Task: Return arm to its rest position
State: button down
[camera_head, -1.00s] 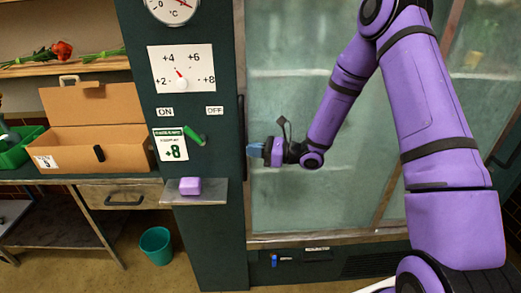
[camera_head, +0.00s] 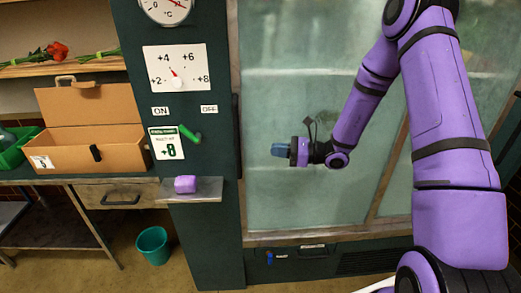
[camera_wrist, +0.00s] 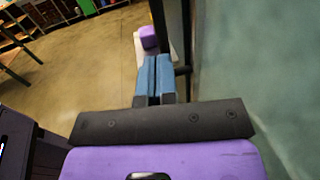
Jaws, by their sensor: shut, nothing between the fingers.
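My gripper (camera_head: 281,150) is in front of the frosted glass door in the head view, at the end of my purple arm. It points left toward the dark green control pillar and is apart from it. In the wrist view its blue fingers (camera_wrist: 154,75) are pressed together with nothing between them. The arm is bent, with the elbow out of the top of the head view.
The dark green pillar (camera_head: 218,245) carries a dial (camera_head: 178,68), a green lever (camera_head: 190,134) and a small shelf (camera_head: 209,189) with a purple block (camera_head: 185,184). A brown case (camera_head: 115,153) stands on the bench at left. A teal bin (camera_head: 153,245) is on the floor.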

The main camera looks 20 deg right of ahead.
jog(key=shift+v, duration=2.2)
